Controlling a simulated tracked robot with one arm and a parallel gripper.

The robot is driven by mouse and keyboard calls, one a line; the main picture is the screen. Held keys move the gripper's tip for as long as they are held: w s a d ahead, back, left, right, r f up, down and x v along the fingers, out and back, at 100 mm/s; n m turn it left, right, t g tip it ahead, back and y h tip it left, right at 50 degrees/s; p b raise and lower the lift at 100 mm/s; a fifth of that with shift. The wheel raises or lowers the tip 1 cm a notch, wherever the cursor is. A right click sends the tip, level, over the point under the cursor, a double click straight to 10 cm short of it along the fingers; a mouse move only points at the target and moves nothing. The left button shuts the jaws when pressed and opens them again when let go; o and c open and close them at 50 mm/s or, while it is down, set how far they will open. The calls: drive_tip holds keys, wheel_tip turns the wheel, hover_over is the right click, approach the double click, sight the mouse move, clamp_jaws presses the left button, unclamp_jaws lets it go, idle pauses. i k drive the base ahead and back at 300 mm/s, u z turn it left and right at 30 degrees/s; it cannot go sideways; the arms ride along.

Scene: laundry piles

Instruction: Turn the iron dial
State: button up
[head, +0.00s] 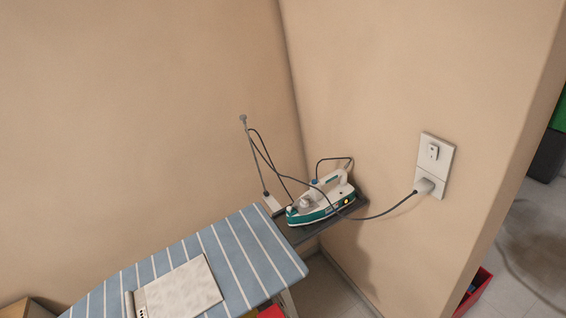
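A teal and white iron (322,204) stands on a dark rest (300,236) at the end of the striped ironing board (215,245), near the wall corner. A pale knob-like part (306,203) shows at its front end; I cannot tell for sure that it is the dial. A small yellow-orange spot (347,203) shows at its rear. Its dark cord runs right to a plug (424,186) in the wall outlet. My gripper is not in view.
A thin upright rod (254,155) holds a loop of the cord beside the iron. A pale flat item (178,292) lies on the board. A white switch and outlet plate (435,163) is on the right wall. A red container (474,291) stands on the floor past the wall's edge.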

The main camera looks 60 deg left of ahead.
sight(303, 204)
drive_tip(key=u, duration=0.55)
drive_tip(key=i, duration=1.05)
drive_tip(key=u, duration=0.85)
drive_tip(key=i, duration=0.3)
drive_tip(key=u, duration=0.2)
